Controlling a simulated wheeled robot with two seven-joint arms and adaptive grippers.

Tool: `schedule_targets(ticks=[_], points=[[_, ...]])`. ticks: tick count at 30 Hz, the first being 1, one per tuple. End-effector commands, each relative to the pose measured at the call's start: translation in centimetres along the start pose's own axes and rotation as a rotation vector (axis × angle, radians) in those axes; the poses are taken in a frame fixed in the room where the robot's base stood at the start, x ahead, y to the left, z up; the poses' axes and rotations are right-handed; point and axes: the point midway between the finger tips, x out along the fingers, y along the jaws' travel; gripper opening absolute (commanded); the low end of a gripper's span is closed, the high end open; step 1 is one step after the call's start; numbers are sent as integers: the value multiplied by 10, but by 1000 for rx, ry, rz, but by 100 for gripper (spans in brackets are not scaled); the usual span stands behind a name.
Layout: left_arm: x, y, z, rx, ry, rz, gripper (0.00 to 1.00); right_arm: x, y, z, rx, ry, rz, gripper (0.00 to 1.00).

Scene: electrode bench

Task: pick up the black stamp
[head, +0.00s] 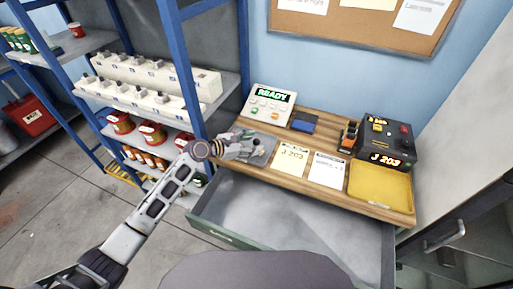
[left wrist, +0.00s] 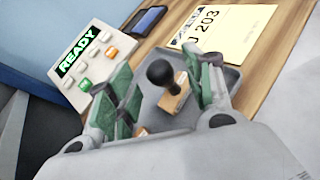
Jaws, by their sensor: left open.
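The black stamp (left wrist: 163,76) shows in the left wrist view, with a round black knob on a wooden block. It stands on a grey tray (left wrist: 228,76), between the open fingers of my left gripper (left wrist: 163,88), and neither finger visibly touches it. In the head view my left gripper (head: 252,148) is over the grey tray at the left end of the wooden bench and mostly hides the stamp. A second small wooden piece (left wrist: 141,131) shows low between the fingers, partly hidden. My right gripper is in neither view.
A white READY panel (head: 268,104), a blue pad (head: 304,123), papers (head: 291,158), a black device (head: 387,142) and a yellow tray (head: 380,184) are on the bench. An open drawer (head: 290,220) juts out below. A blue-framed shelf (head: 176,60) stands close on the left.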

Motion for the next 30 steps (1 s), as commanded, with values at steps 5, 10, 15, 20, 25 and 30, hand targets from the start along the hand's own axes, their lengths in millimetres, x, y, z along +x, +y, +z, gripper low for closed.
schedule_targets(ticks=[5, 10, 15, 20, 25, 30], points=[[16, 0, 1, 1, 0, 1, 52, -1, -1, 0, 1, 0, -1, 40], [23, 0, 0, 1, 1, 1, 52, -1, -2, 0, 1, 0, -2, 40], [24, 0, 0, 1, 1, 1, 52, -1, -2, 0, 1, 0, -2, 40], [23, 0, 0, 1, 1, 1, 52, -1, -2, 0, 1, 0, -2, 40], [23, 0, 0, 0, 1, 1, 48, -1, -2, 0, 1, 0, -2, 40], [23, 0, 0, 0, 1, 1, 26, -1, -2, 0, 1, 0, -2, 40]])
